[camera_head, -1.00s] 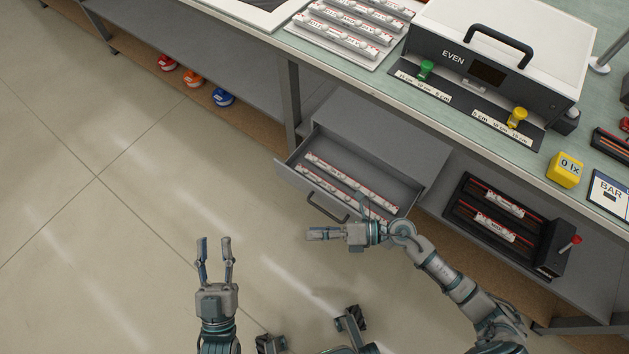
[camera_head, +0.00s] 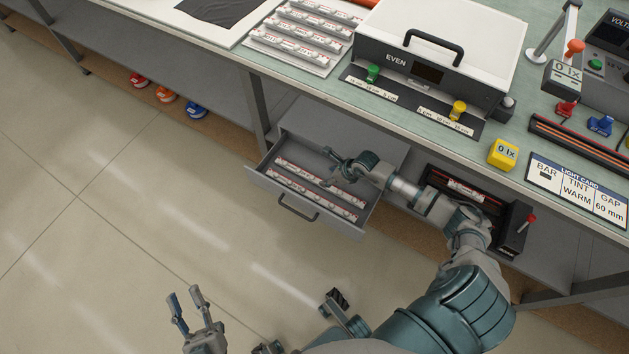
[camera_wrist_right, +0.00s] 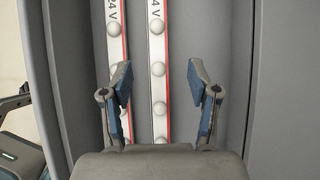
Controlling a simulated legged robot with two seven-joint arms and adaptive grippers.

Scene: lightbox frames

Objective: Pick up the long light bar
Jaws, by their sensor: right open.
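Two long light bars, white with red edges and round lamps, lie side by side in an open grey drawer (camera_head: 262,166): a rear bar (camera_head: 300,173) and a front bar (camera_head: 310,196). My right gripper (camera_head: 331,168) is over the drawer, open and empty. In the right wrist view, the right-hand bar (camera_wrist_right: 158,68) runs between the spread fingers (camera_wrist_right: 160,76), while the left-hand bar (camera_wrist_right: 115,40) passes by the left finger. I cannot tell the height of the fingers above the bars. My left gripper (camera_head: 184,294) is open and empty above the floor.
A black holder (camera_head: 512,240) with a shorter bar (camera_head: 468,190) stands on the shelf right of the drawer.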

